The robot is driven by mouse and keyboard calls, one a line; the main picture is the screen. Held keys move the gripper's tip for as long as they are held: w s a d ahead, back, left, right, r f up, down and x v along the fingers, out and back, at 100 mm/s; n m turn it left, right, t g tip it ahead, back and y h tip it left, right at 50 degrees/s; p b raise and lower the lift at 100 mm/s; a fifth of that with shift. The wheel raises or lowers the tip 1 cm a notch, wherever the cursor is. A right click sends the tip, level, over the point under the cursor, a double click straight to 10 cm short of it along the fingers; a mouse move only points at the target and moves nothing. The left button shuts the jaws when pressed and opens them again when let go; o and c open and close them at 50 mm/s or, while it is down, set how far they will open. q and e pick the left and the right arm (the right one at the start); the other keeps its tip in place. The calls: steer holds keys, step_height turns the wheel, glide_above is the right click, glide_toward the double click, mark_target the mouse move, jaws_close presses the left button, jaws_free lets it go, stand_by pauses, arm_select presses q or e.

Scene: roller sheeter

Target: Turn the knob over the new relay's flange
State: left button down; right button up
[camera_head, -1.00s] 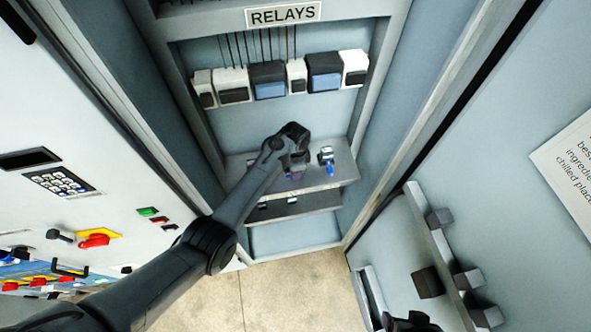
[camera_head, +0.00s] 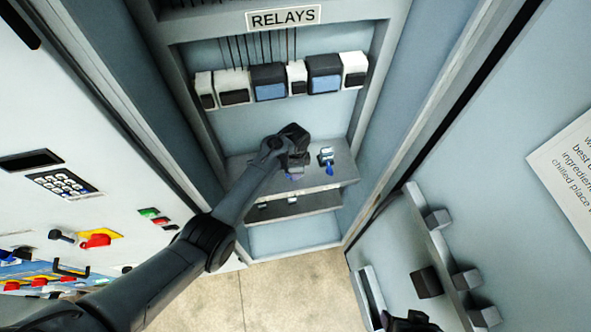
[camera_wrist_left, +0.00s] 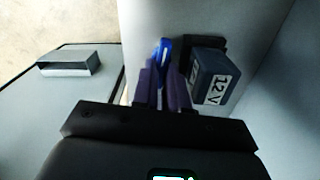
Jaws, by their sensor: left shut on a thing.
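My left gripper (camera_head: 294,173) reaches over the shelf below the relay row. In the left wrist view its purple fingers (camera_wrist_left: 162,88) are shut on a blue knob (camera_wrist_left: 163,52), whose upper part shows between and beyond them. A dark relay (camera_wrist_left: 212,82) labelled "12 V" sits just right of the fingers, close beside the knob. In the head view the gripper hides the held knob and that relay. The flange and its contact with the knob are not clear. A dark part at the bottom edge looks like my right gripper (camera_head: 411,322); its fingers are not distinguishable.
Another blue knob with a metal fitting (camera_head: 327,161) stands at the shelf's right. Several white and dark relays (camera_head: 270,82) hang above under the RELAYS sign (camera_head: 283,17). The cabinet's side walls flank the shelf (camera_head: 340,175).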

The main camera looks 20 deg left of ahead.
arm_select(q)
steer(key=m, duration=0.2)
steer(key=shift+r+m+p, duration=0.1)
steer(key=shift+m+p, duration=0.2)
steer(key=shift+p, duration=0.1)
steer(key=shift+s+m, duration=0.1)
steer(key=shift+m, duration=0.8)
steer(key=m, duration=0.3)
steer(key=shift+s+m, duration=0.1)
steer(key=shift+m, duration=0.2)
steer(key=m+b, duration=0.1)
steer(key=m, duration=0.3)
steer(key=shift+s, duration=0.1)
steer(key=m+b, duration=0.1)
steer(key=m, duration=0.3)
steer(key=shift+s+a+b, duration=0.1)
steer(key=shift+b, duration=0.25)
steer(key=shift+m, duration=0.3)
